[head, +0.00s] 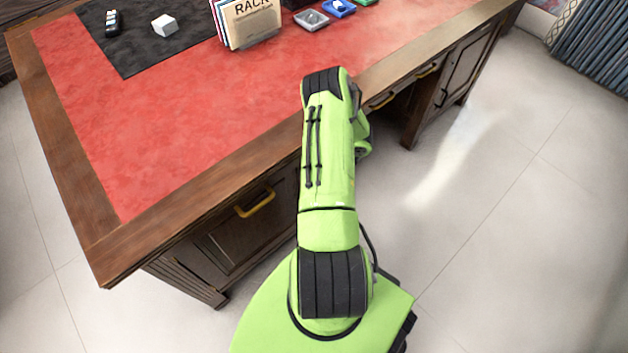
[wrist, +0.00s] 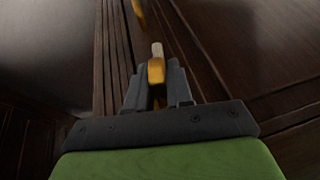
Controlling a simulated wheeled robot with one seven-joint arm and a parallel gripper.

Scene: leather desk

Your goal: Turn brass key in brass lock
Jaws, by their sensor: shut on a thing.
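My gripper (wrist: 157,92) is in the wrist view, its dark fingers shut on a yellow brass key (wrist: 156,70). A paler, narrow piece sticks out past the key's yellow part, away from the fingers. The key is in front of dark wood with vertical grooves. I cannot make out the brass lock or whether the key sits in it. In the head view my green arm reaches down over the desk's front edge, and it hides the gripper and key.
The wooden desk (head: 190,227) has a red leather top and brass handles, one on the left front (head: 256,203). Another brass piece (wrist: 138,12) shows at the top of the wrist view. A rack (head: 250,22), a white cube (head: 164,24) and small trays stand at the back.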

